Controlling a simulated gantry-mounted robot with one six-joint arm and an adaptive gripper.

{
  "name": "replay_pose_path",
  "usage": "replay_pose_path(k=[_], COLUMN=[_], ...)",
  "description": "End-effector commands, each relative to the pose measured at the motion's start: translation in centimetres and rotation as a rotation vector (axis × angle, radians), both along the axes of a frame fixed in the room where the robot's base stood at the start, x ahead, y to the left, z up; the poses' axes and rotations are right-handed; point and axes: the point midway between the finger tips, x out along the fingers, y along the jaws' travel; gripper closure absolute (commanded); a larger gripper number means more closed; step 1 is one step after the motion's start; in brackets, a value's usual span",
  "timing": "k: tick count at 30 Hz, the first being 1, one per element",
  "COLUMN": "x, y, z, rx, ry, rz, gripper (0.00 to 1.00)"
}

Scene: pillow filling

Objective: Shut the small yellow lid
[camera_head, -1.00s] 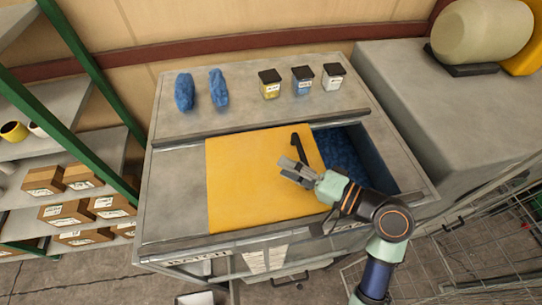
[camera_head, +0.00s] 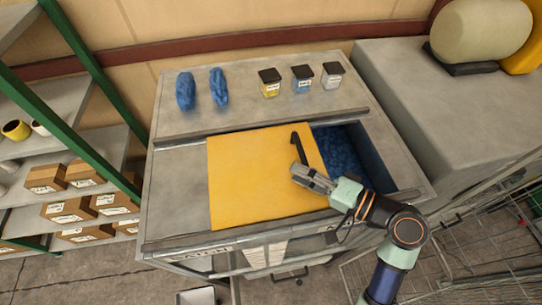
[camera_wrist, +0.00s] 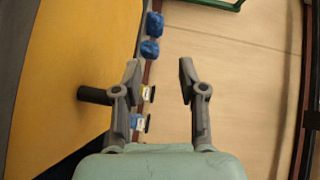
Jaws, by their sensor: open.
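The yellow lid (camera_head: 250,178) is a flat square panel on the grey cabinet top in the head view. It leaves an opening with blue filling (camera_head: 341,152) uncovered on its right. A black bar handle (camera_head: 300,149) stands near the lid's right edge. My gripper (camera_head: 303,174) is open and empty, over the lid's right part, just on the near side of the handle. In the wrist view, my gripper (camera_wrist: 157,68) has its fingers apart with nothing between them. The lid (camera_wrist: 75,60) fills the left there, and the handle (camera_wrist: 94,95) shows beside the left finger.
Two blue rolls (camera_head: 185,91) and three small black-capped jars (camera_head: 302,80) stand along the back of the cabinet top. A shelf with boxes (camera_head: 70,209) is at left. A wire cart (camera_head: 475,250) is at right. The grey top left of the lid (camera_head: 178,190) is clear.

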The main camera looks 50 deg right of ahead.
Motion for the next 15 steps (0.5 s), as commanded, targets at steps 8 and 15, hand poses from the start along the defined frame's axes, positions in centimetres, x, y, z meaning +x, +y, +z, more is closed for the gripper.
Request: replay_pose_path(k=[8, 15], x=[-3.8, -9.5], y=[-0.8, -1.7], z=[0.4, 1.0], rx=[0.000, -0.002], ry=[0.000, 0.000], rz=[-0.007, -0.006], gripper=[0.59, 0.59])
